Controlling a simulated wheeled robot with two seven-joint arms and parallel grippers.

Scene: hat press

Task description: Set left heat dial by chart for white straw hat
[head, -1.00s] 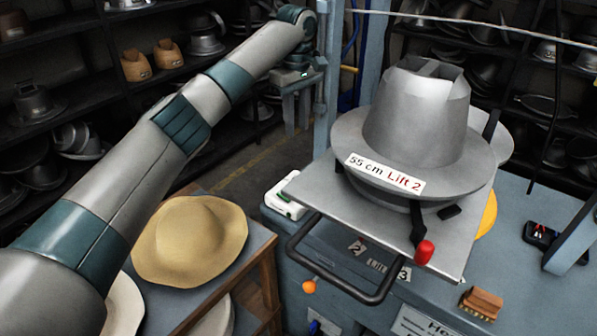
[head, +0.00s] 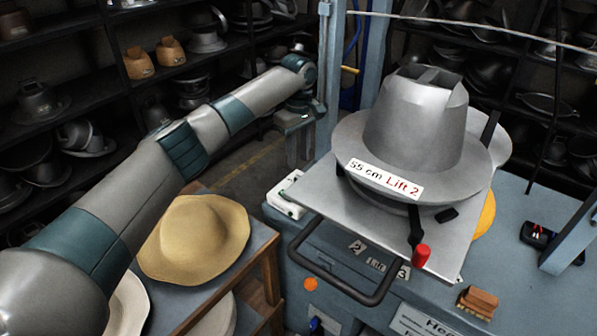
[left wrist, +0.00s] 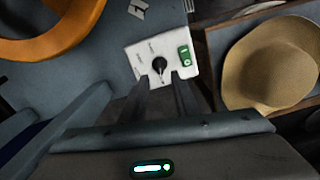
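The left heat dial is a black knob (left wrist: 159,65) on a white box (left wrist: 140,52) with a green switch or display, in the left wrist view. Its markings are too small to read. The box shows in the head view (head: 283,196) at the bench's left edge. My left gripper (left wrist: 160,80) is open, its fingertips either side of the knob in the picture and apart from it. In the head view my left gripper (head: 297,150) hangs pointing down behind the box. A white hat (head: 128,306) is partly hidden by my arm. My right gripper is out of view.
A metal hat press (head: 415,120) labelled "55 cm Lift 2" stands on a plate with a front handle bar (head: 345,290). A tan straw hat (head: 195,237) lies on a side table. A sign reading "He..." (head: 425,322) is cut off. A brush (head: 478,300) lies on the bench.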

